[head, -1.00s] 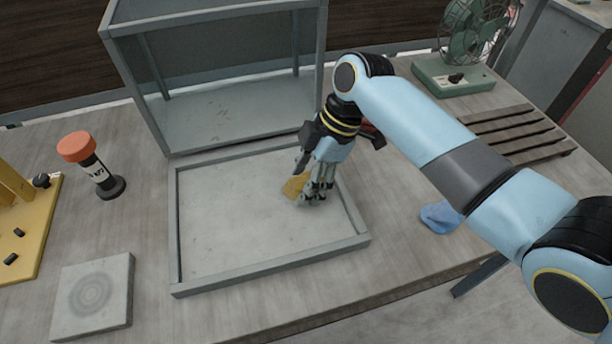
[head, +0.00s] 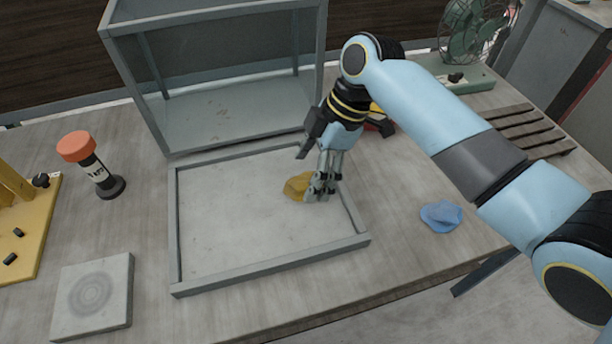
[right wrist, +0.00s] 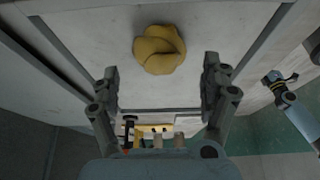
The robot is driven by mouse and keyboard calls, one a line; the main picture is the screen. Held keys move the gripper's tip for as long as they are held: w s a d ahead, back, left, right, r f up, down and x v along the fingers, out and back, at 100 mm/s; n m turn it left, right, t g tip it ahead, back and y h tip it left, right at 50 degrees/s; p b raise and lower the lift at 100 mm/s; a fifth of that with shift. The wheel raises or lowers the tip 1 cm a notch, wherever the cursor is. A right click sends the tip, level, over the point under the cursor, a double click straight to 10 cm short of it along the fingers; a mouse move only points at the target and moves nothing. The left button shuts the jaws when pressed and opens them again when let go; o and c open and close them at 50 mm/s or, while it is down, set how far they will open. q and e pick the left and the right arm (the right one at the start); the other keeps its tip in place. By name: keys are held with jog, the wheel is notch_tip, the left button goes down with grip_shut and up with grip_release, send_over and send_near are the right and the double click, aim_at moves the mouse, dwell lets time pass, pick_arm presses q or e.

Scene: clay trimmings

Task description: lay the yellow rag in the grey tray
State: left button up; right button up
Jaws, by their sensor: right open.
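The yellow rag (head: 297,186) lies crumpled on the floor of the grey tray (head: 235,268), right of the tray's middle. In the right wrist view the rag (right wrist: 159,50) sits whole as a rounded bundle, ahead of and between the fingers and apart from both. My right gripper (head: 322,193) is over the tray just right of the rag and hides a little of its right side. In the right wrist view the fingers of the right gripper (right wrist: 162,88) are spread wide with nothing between them. My left gripper is not in view.
A blue rag (head: 441,216) lies on the table right of the tray. A grey open-framed cabinet (head: 225,115) stands behind the tray. A slatted rack (head: 515,130) and green fan (head: 470,45) are at right.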

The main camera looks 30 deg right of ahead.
jog(key=w+v, duration=0.1)
jog(key=v, duration=0.8)
jog(key=shift+s+r, duration=0.15)
jog(key=shift+s, duration=0.35)
jog(key=shift+d, duration=0.15)
